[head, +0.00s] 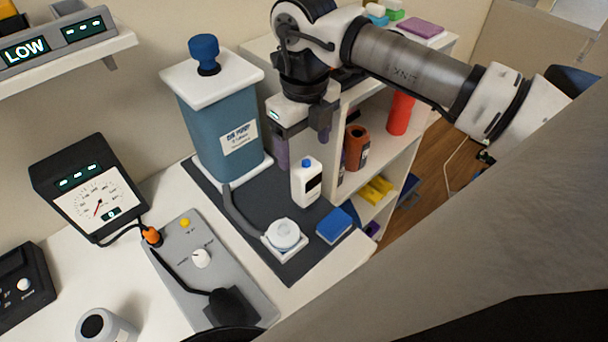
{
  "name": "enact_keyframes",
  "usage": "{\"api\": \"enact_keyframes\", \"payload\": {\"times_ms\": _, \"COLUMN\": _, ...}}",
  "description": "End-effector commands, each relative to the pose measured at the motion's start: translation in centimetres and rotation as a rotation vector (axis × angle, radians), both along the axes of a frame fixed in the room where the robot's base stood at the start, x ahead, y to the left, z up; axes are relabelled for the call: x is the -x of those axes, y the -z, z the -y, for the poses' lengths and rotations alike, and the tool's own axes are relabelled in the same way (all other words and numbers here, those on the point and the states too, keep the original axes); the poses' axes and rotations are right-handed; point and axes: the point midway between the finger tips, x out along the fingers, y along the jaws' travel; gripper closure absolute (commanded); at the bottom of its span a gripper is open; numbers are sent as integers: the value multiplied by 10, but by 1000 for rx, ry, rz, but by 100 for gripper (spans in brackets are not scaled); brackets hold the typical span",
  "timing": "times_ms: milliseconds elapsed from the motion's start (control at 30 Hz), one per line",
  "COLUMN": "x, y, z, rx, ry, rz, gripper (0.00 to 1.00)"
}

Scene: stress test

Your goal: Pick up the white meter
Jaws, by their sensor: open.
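A white square unit with a round, dial-like top (284,238) lies on the dark mat, with a thick grey tube or strap running to it from the blue container. I cannot tell for certain whether it is the white meter. A black-cased gauge with a white dial face (98,203) stands at the left, a cable at its lower right corner. My gripper (302,140) is open and points down above the mat's back right, near a white bottle with a blue cap (307,182). It is apart from the white unit and looks empty; its fingertips are only partly clear.
A tall blue container with a white lid (225,125) stands on the mat (255,215). A blue block (335,224) lies by the mat's right edge. A grey control panel (205,265) with cables is at front left. Shelves with orange and red containers (399,112) stand behind right.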

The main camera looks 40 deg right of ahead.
Motion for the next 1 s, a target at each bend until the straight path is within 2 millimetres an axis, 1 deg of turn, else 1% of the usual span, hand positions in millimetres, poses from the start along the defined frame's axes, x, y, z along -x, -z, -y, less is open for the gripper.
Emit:
{"api": "enact_keyframes", "payload": {"times_ms": 33, "x": 0, "y": 17, "z": 0, "rx": -2, "ry": -1, "rz": -1, "gripper": 25}}
{"api": "enact_keyframes", "payload": {"times_ms": 100, "x": 0, "y": 32, "z": 0, "rx": -2, "ry": -1, "rz": -1, "gripper": 25}}
{"api": "enact_keyframes", "payload": {"times_ms": 200, "x": 0, "y": 48, "z": 0, "rx": -1, "ry": -1, "rz": 0, "gripper": 25}}
{"api": "enact_keyframes", "payload": {"times_ms": 467, "x": -1, "y": 66, "z": 2, "rx": -1, "ry": -1, "rz": 0, "gripper": 25}}
{"api": "enact_keyframes", "payload": {"times_ms": 700, "x": -3, "y": 103, "z": 7, "rx": -2, "ry": -2, "rz": 1, "gripper": 25}}
{"api": "enact_keyframes", "payload": {"times_ms": 800, "x": -3, "y": 108, "z": 7, "rx": 0, "ry": -1, "rz": 0, "gripper": 25}}
{"api": "enact_keyframes", "payload": {"times_ms": 967, "x": -3, "y": 107, "z": 7, "rx": 0, "ry": -1, "rz": 0, "gripper": 25}}
{"api": "enact_keyframes", "payload": {"times_ms": 1000, "x": -3, "y": 107, "z": 7, "rx": 0, "ry": -1, "rz": 0, "gripper": 27}}
